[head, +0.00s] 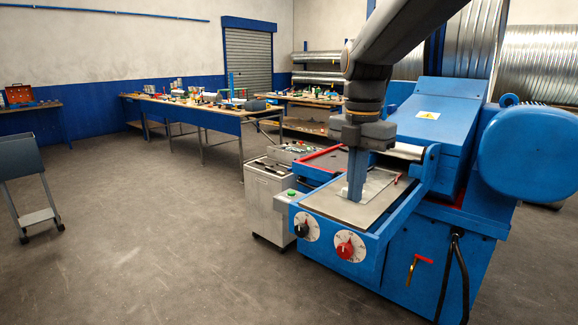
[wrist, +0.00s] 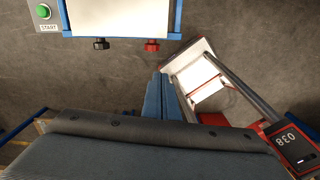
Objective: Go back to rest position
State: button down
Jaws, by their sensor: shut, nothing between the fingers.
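My gripper (head: 356,198) hangs pointing down from my arm in the head view, in front of the grey top plate (head: 330,211) of the blue machine. Its blue fingers are together, with nothing between them. I cannot tell from these views how high the tips are above the plate.
The machine has a blue motor housing (head: 528,147) at right and a red knob (head: 344,249) in front. A long workbench (head: 190,119) stands behind. Open floor lies at left. The wrist view shows a green start button (wrist: 43,11) and a red device with a display (wrist: 293,145).

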jog(key=s+d+f+m, duration=0.2)
jog(key=s+f+m, duration=0.5)
jog(key=f+m, duration=0.3)
jog(key=s+d+f+m+t, duration=0.1)
jog(key=s+d+f+m, duration=0.2)
jog(key=s+f+m, duration=0.4)
notch_tip(320, 180, down, 4)
jog(key=m, duration=0.9)
jog(key=shift+s+d+r+m+b, duration=0.2)
jog(key=shift+s+d+m+b, duration=0.1)
jog(key=shift+s+m+b, duration=0.1)
